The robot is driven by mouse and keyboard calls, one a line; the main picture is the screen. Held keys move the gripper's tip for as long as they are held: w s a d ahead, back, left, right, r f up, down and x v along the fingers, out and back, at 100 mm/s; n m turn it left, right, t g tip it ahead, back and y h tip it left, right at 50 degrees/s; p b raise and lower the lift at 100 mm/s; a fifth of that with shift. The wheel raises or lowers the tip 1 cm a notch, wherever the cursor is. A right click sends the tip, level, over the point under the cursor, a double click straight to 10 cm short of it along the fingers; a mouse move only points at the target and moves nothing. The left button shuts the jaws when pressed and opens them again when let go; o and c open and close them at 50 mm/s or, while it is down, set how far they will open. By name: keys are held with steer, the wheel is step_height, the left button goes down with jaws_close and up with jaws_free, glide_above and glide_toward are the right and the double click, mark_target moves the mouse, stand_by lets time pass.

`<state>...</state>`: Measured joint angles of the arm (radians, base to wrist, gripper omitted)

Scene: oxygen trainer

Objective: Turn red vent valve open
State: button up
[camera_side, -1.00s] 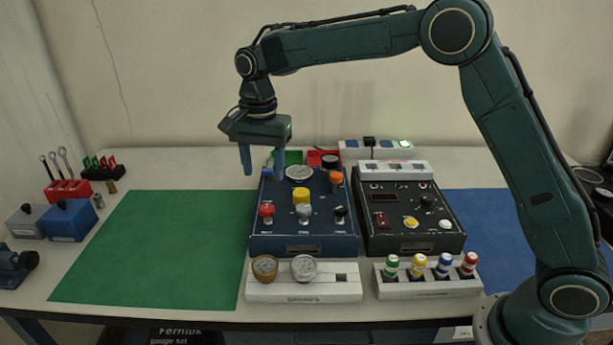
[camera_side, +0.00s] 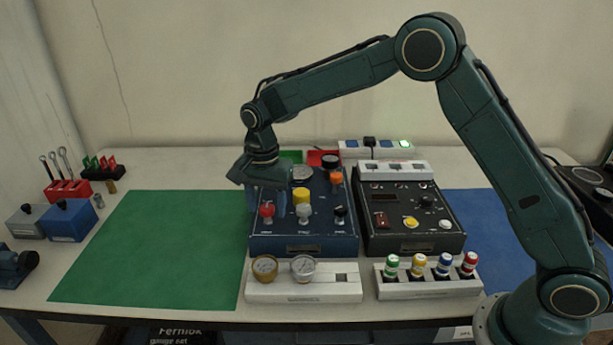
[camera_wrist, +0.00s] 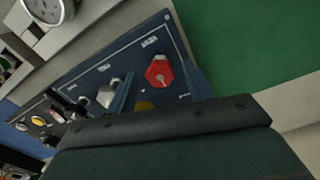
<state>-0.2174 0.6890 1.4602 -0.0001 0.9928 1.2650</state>
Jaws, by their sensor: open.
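The red vent valve (camera_side: 267,210) is a red knob at the left front of the blue trainer panel (camera_side: 328,243). In the wrist view the red knob (camera_wrist: 159,72) has a faceted head and a pale mark. My gripper (camera_side: 267,216) is open and points down over the panel's left side, just behind the knob in the side view. In the wrist view the fingers of my gripper (camera_wrist: 160,78) stand on either side of the knob, apart from it. Their exact height beside the knob is hard to tell.
A grey knob (camera_side: 304,211), a yellow knob (camera_side: 301,195) and a black knob (camera_side: 340,212) are close to the right. A white holder (camera_side: 310,296) with two gauges (camera_side: 303,268) stands in front. The green mat (camera_side: 150,245) at left is clear.

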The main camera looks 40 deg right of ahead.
steer(key=shift+c, duration=0.2)
steer(key=c, duration=0.9)
steer(key=shift+c, duration=0.2)
steer(key=shift+n, duration=0.3)
steer(key=n, duration=0.4)
steer(key=shift+r, duration=0.1)
steer(key=n, duration=0.5)
steer(key=shift+n, duration=0.3)
steer(key=n, duration=1.3)
steer(key=shift+n, duration=0.4)
